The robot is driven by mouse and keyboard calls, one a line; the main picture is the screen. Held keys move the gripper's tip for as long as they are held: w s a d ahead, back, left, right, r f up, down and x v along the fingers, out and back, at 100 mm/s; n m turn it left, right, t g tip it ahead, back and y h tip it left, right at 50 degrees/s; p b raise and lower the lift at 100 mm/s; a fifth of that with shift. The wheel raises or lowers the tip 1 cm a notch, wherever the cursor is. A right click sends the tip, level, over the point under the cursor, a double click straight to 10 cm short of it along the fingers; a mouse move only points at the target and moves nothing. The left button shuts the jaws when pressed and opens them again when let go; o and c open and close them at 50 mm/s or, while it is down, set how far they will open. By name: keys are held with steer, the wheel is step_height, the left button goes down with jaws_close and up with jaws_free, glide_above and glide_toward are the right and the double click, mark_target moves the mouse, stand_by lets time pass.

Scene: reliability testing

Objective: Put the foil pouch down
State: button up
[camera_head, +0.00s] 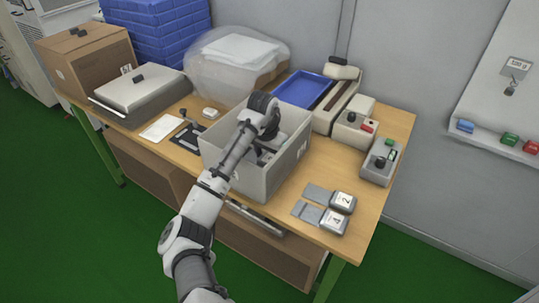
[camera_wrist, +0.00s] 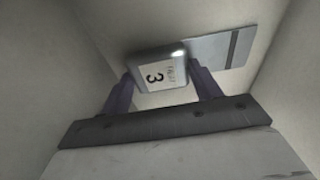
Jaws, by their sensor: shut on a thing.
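My gripper (camera_wrist: 162,84) is inside the grey open-topped bin (camera_head: 247,178), seen from above in the head view. In the wrist view its two dark fingers are shut on the foil pouch (camera_wrist: 155,72), which has a thick silvery body with a white label reading 3. A flat grey strip (camera_wrist: 222,52) with a dark line extends from it to the right. The bin's pale walls surround the pouch in the wrist view. I cannot tell whether the pouch touches the bin's floor. In the head view the pouch is hidden by my arm and the bin.
Two similar pouches, labelled 2 (camera_head: 343,202) and 4 (camera_head: 333,222), lie on the table right of the bin. A blue tray (camera_head: 303,90) and a switch box (camera_head: 380,163) stand behind and to the right. A lidded metal case (camera_head: 139,89) sits at left.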

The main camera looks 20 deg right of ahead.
steer(key=o, duration=1)
steer(key=shift+f, duration=0.15)
steer(key=r, duration=0.4)
steer(key=a+r, duration=0.1)
steer(key=r, duration=0.3)
steer(key=s+r, duration=0.1)
steer(key=r, duration=0.3)
steer(key=shift+a+r+b, duration=0.15)
steer(key=shift+a+b, duration=0.05)
steer(key=shift+b, duration=0.1)
